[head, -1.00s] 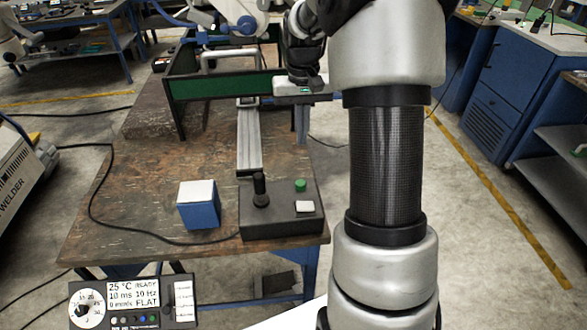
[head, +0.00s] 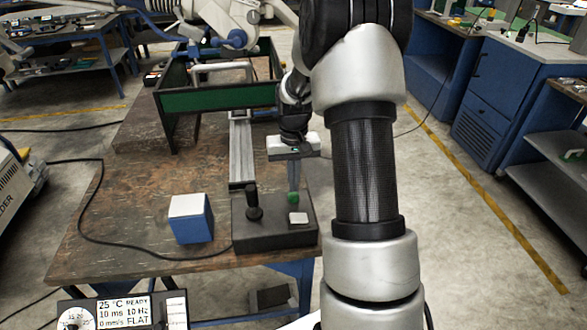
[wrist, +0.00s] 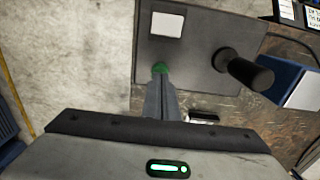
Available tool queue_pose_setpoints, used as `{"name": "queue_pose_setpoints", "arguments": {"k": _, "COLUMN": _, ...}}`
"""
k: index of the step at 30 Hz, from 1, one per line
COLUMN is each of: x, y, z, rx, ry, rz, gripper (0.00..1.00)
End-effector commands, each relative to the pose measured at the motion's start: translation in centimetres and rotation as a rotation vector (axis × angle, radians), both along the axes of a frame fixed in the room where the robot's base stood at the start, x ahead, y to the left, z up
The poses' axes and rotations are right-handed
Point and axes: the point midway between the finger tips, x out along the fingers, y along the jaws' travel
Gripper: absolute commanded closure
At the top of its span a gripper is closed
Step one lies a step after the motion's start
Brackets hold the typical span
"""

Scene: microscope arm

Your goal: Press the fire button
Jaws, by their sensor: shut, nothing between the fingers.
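The dark control box (head: 262,238) sits at the front right of the worn table. It carries a round green button (head: 293,198), a white square button (head: 298,218) and a black joystick (head: 254,203). I see no readable label telling which one is the fire button. My gripper (head: 294,187) is shut and empty, pointing down with its tips at the green button. In the wrist view the gripper tips (wrist: 160,80) cover part of the green button (wrist: 160,68); I cannot tell whether they touch it. The white button (wrist: 167,25) is uncovered there.
A blue box with a white top (head: 190,219) stands left of the control box, and a black cable runs across the table (head: 120,215). A metal rail (head: 241,150) and a green-panelled frame (head: 215,100) lie behind. A display panel (head: 130,310) is at the front left.

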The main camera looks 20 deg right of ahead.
Motion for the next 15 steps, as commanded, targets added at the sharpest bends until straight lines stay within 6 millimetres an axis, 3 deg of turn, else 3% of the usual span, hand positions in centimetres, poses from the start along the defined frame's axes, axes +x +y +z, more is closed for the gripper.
{"name": "queue_pose_setpoints", "arguments": {"k": 6, "x": 0.01, "y": -0.01, "z": -1.34, "rx": 0.0, "ry": 0.0, "rz": 0.0, "gripper": 1.0}}
{"name": "queue_pose_setpoints", "arguments": {"k": 15, "x": 0.02, "y": -0.01, "z": -1.39, "rx": 0.0, "ry": -0.001, "rz": 0.0, "gripper": 1.0}}
